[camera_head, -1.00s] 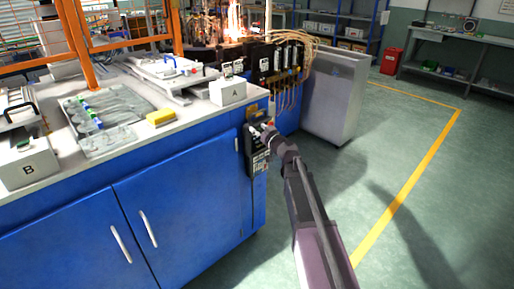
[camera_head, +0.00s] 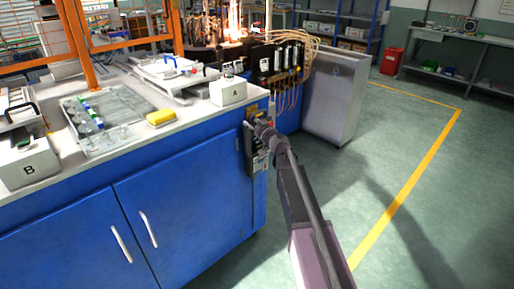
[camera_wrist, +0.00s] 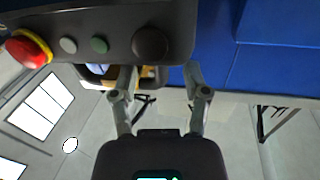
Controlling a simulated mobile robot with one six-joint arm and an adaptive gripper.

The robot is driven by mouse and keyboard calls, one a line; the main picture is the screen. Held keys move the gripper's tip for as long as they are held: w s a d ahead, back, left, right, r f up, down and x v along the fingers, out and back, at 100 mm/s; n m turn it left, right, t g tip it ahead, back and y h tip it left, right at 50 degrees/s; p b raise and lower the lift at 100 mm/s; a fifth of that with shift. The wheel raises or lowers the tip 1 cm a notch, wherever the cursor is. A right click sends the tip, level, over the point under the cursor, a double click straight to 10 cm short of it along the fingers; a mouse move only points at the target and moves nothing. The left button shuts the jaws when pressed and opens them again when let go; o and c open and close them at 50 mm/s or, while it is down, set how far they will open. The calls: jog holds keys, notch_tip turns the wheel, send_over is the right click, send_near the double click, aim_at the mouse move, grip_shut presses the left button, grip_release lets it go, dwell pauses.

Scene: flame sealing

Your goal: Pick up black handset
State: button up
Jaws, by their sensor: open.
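The black handset (camera_head: 249,158) hangs upright on the end of the blue cabinet, below the worktop corner, and my wrist partly hides it. In the wrist view its dark body (camera_wrist: 120,14) fills the top left, with a red button, a white button, a green button and a black knob. My gripper (camera_wrist: 159,74) is open, its two fingertips just below the handset's lower edge in that picture. A dark loop and a yellow part show by the left finger. I cannot tell whether the fingers touch anything. In the head view my gripper (camera_head: 259,130) is at the handset's upper part.
A grey cabinet (camera_head: 333,100) stands behind. The floor at right is clear.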

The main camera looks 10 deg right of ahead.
jog(key=shift+w+a, duration=0.25)
jog(key=shift+w, duration=0.15)
grip_shut()
